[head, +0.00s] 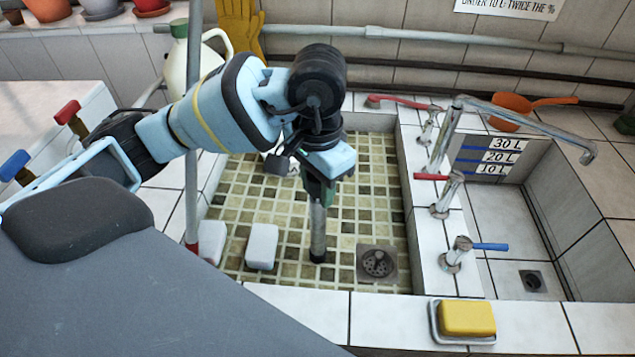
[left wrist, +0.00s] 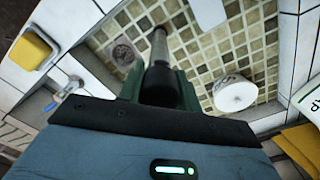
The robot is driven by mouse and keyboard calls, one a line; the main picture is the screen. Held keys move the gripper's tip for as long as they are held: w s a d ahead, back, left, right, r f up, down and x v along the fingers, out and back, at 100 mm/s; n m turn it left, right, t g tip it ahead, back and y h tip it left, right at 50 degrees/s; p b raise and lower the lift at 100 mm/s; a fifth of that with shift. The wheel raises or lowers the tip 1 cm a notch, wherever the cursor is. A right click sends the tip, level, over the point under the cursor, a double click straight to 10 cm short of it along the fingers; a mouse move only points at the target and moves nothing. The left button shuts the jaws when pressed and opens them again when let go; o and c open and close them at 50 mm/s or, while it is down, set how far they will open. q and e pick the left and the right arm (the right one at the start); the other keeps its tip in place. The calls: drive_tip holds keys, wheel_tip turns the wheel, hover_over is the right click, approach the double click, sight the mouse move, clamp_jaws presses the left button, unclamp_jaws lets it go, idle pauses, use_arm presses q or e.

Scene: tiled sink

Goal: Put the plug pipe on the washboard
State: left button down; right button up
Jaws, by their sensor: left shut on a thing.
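The plug pipe (head: 318,228), a grey metal tube with a dark lower end, stands upright below my left gripper (head: 319,190), which is shut on it. The pipe is over the tiled basin, left of the round drain (head: 377,263); I cannot tell if its tip touches the floor. In the left wrist view, the pipe (left wrist: 159,47) runs away from my left gripper (left wrist: 160,95), with a thick black section between the green fingers. The drain (left wrist: 124,53) also shows there. I cannot identify a washboard with certainty. My right gripper is not in view.
White blocks (head: 262,246) lie at the basin's left. A white round thing (left wrist: 235,94) shows in the left wrist view. Taps (head: 452,195) line the right ledge; a yellow soap (head: 467,317) sits on the front rim. A vertical pole (head: 193,130) stands at the left.

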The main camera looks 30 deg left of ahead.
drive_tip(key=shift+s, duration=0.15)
use_arm(q)
drive_tip(key=shift+f, duration=0.15)
drive_tip(key=c, duration=1)
unclamp_jaws()
drive_tip(key=shift+o, duration=0.2)
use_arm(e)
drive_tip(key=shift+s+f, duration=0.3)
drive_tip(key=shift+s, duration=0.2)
use_arm(q)
drive_tip(key=shift+r, duration=0.4)
wheel_tip(320, 180, up, 10)
drive_tip(key=shift+r+p, duration=0.15)
drive_tip(key=shift+p, duration=0.35)
drive_tip(key=shift+r, duration=0.6)
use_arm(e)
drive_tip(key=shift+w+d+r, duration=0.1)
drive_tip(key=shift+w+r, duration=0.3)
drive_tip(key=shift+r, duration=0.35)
